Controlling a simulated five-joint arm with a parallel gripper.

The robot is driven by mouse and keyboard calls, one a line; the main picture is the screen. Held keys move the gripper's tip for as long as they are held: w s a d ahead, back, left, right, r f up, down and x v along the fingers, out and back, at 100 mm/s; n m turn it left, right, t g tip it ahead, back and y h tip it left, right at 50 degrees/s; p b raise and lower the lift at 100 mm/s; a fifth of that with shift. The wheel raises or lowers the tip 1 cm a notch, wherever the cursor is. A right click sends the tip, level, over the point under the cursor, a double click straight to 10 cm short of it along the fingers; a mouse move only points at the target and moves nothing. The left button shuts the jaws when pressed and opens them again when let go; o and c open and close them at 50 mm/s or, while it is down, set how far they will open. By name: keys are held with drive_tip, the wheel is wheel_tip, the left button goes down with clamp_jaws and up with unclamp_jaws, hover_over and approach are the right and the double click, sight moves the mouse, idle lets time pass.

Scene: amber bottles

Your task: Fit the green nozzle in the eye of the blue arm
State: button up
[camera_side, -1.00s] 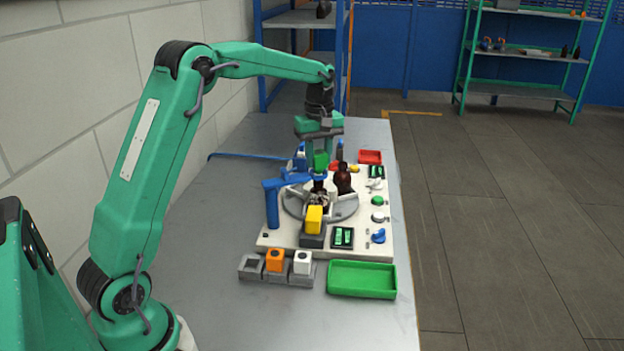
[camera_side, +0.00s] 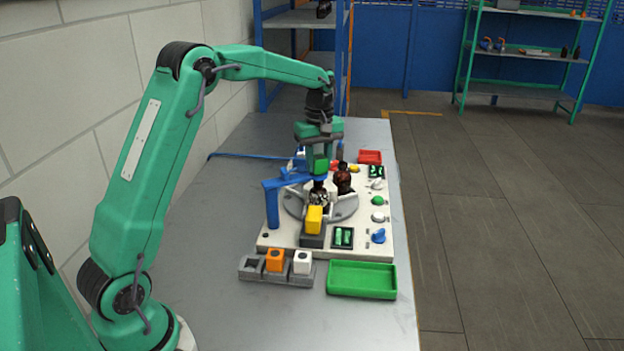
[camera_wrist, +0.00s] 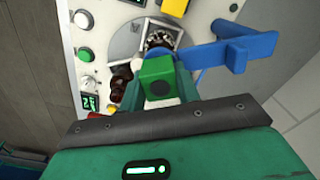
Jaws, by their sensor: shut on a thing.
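The green nozzle (camera_side: 321,165) is a small block with a dark hole in its top. My gripper (camera_side: 320,156) is shut on it. It sits directly over the eye end of the blue arm (camera_side: 290,183), at or very close to it. I cannot tell how far the nozzle is in the eye, because the nozzle and fingers cover it. In the wrist view the nozzle (camera_wrist: 157,82) is between my fingers, and the blue arm (camera_wrist: 235,50) runs off to the right. An amber bottle (camera_side: 319,196) stands below the eye.
The white board (camera_side: 275,240) carries a grey turntable (camera_side: 295,209), a second amber bottle (camera_side: 343,181), a yellow block (camera_side: 314,220), buttons and a blue knob (camera_side: 378,236). In front are a grey holder (camera_side: 252,268) with orange and white blocks and an empty green tray (camera_side: 361,279).

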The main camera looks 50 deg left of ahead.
idle(0.3)
drive_tip(key=o, duration=1.5)
drive_tip(key=shift+c, duration=0.2)
drive_tip(key=shift+r, duration=2.95)
drive_tip(key=shift+s, duration=0.1)
